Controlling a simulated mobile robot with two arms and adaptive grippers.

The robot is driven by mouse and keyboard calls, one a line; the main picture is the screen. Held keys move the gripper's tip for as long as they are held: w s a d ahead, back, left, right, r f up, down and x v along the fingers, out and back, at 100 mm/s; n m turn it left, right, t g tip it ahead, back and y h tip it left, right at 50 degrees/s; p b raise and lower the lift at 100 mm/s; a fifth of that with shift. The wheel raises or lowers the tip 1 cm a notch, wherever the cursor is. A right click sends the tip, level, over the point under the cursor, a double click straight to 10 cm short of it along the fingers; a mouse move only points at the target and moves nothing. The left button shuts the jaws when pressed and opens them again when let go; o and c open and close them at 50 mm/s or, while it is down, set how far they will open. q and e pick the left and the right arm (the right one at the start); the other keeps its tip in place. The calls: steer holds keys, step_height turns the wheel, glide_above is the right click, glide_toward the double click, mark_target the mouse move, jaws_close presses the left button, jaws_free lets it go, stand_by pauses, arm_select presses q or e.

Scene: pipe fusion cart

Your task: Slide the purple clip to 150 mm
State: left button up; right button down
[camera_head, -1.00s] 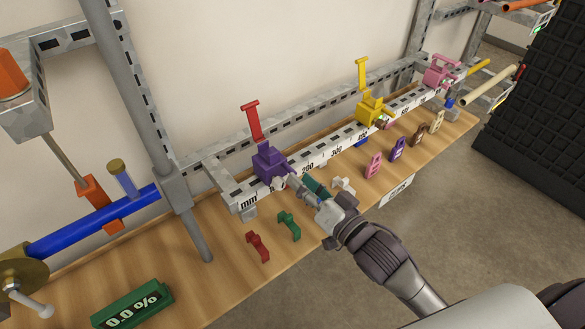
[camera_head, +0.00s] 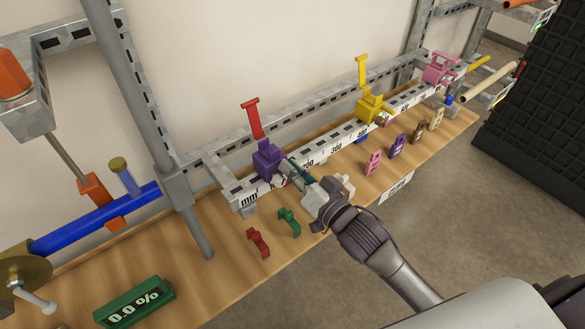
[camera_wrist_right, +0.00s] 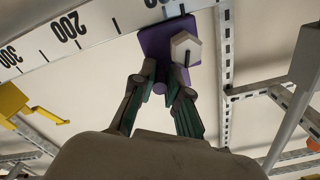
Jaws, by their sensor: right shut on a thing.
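The purple clip (camera_head: 267,160) sits on the rail's white mm scale (camera_head: 321,155), between the "mm" label and the 200 mark; it covers the scale beneath it. In the right wrist view the purple clip (camera_wrist_right: 150,42) is right of the printed 200, with a pale hexagonal part on its front. My right gripper (camera_head: 287,171) reaches it from the front. In the right wrist view the gripper (camera_wrist_right: 160,88) is shut on the clip's small purple knob. The exact reading under the clip is hidden. My left gripper is not in view.
A yellow clip (camera_head: 369,106) and a pink clip (camera_head: 438,70) sit farther right on the rail. Loose red (camera_head: 258,243) and green (camera_head: 289,222) clips lie on the wooden board (camera_head: 225,270) in front.

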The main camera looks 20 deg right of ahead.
steer(key=shift+d, duration=0.1)
steer(key=d, duration=0.2)
steer(key=w+d+p, duration=0.1)
steer(key=d, duration=0.1)
steer(key=w+d, duration=0.1)
steer(key=d, duration=0.1)
steer(key=shift+w+d+p, duration=0.1)
steer(key=shift+w+p, duration=0.1)
steer(key=shift+p, duration=0.1)
steer(key=c, duration=1.2)
jaws_free()
steer(key=v, duration=1.2)
